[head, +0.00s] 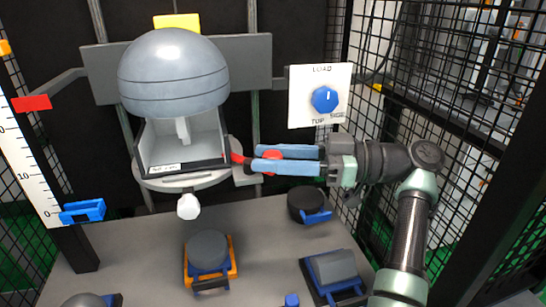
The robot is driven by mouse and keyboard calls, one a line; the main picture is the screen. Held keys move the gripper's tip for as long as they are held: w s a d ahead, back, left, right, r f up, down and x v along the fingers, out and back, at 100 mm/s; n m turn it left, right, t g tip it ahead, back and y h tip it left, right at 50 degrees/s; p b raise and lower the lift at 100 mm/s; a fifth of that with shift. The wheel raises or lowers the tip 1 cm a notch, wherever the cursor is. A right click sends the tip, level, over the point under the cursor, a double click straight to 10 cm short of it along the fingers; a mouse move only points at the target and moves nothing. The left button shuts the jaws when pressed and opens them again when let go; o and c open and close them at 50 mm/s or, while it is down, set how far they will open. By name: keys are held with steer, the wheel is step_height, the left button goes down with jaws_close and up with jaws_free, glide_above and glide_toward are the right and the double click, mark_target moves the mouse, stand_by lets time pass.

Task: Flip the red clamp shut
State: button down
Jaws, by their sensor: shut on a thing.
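The red clamp (237,158) is at the right edge of the grey open-fronted carriage box (163,154), under the large grey dome (174,72). My gripper (262,159) reaches in from the right with its two blue fingers level. The fingers are shut on a red part of the clamp, which shows between them and at their tips. The fingers hide part of the clamp, so its exact angle cannot be told.
A white panel with a blue LOAD knob (325,99) is above my gripper. Below, the grey table (255,235) bears a dome on an orange base (209,252), a black round piece (307,205) and a grey block (334,271). Mesh walls stand on the right.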

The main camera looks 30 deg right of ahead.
mark_target(272, 153)
steer(key=c, duration=0.5)
jaws_free()
steer(key=shift+r, duration=0.1)
step_height(272, 153, up, 10)
steer(key=p, duration=0.3)
